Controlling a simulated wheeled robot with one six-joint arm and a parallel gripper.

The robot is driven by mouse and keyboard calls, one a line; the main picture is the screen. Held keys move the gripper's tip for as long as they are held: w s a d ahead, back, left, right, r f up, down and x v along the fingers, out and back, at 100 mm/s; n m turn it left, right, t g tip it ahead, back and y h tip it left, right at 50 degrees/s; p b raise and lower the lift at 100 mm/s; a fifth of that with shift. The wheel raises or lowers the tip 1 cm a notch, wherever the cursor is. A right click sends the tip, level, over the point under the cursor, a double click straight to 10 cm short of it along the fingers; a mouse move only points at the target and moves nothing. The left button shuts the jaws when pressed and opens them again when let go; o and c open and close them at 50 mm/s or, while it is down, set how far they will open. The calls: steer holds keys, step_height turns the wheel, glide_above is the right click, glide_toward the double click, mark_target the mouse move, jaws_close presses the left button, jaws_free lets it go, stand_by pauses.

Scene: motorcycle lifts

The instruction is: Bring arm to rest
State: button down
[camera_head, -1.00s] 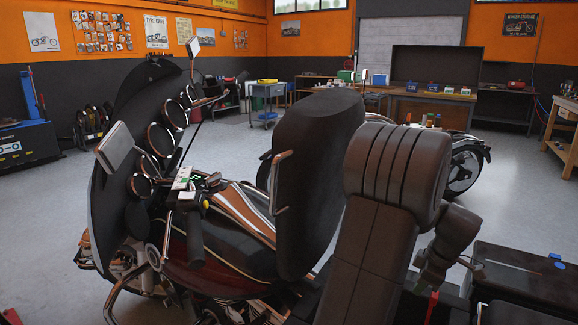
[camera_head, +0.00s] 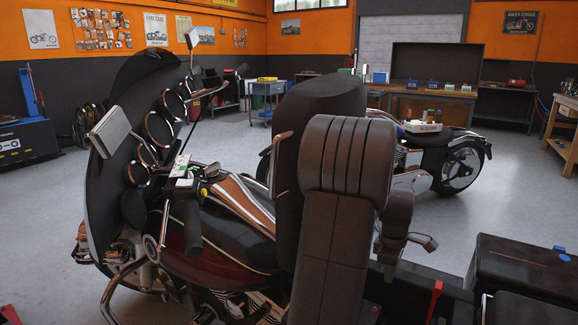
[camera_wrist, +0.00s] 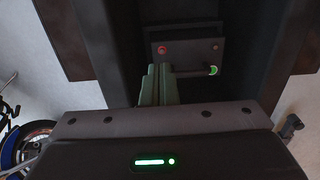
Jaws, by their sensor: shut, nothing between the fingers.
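My arm, dark brown and folded, stands in the right-centre foreground of the head view and hides part of the motorcycles behind it. My gripper (camera_wrist: 158,86) shows in the wrist view as two greenish fingers side by side, shut with nothing between them. They point over a dark panel with a red button and a green light, probably part of my own body. In the head view the wrist end hangs low to the right of the upper arm, above my dark base, and the fingertips are hard to make out there.
A motorcycle (camera_head: 228,228) with mirrors and round lamps stands close on the left. A second motorcycle (camera_head: 437,160) is behind my arm, with a white tray (camera_head: 422,127) of small items over it. A workbench (camera_head: 425,94) lines the back wall. Open grey floor lies at right.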

step_height(320, 180, up, 9)
steer(key=p, duration=0.1)
steer(key=shift+s+a+p, duration=0.3)
steer(key=shift+a+p, duration=0.05)
steer(key=shift+a, duration=0.05)
